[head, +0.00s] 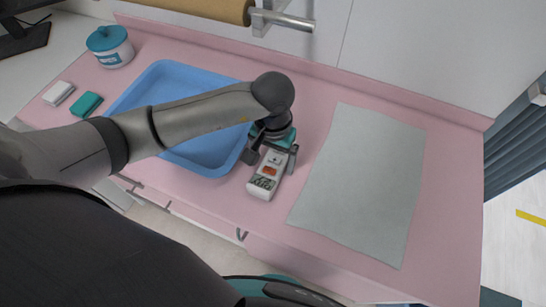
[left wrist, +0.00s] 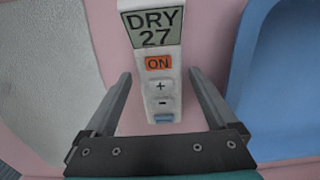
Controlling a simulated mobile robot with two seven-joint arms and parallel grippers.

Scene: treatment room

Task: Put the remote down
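The white remote (head: 263,187) lies on the pink counter between the blue tray and the grey-green mat. Its face is up. In the left wrist view the remote (left wrist: 155,70) shows a screen reading DRY 27, an orange ON button, plus and minus keys and a blue key. My left gripper (head: 273,160) is above the remote's far end. Its fingers (left wrist: 160,78) are apart on either side of the remote, with pink counter visible in both gaps. My right gripper is not in view.
The blue tray (head: 165,77) is left of the remote, partly behind my left arm. The flat mat (head: 365,180) is to the right. A lidded jar (head: 110,47), a white block (head: 58,93) and a teal block (head: 86,104) stand at the left. The pink counter (head: 450,200) is clear at the right.

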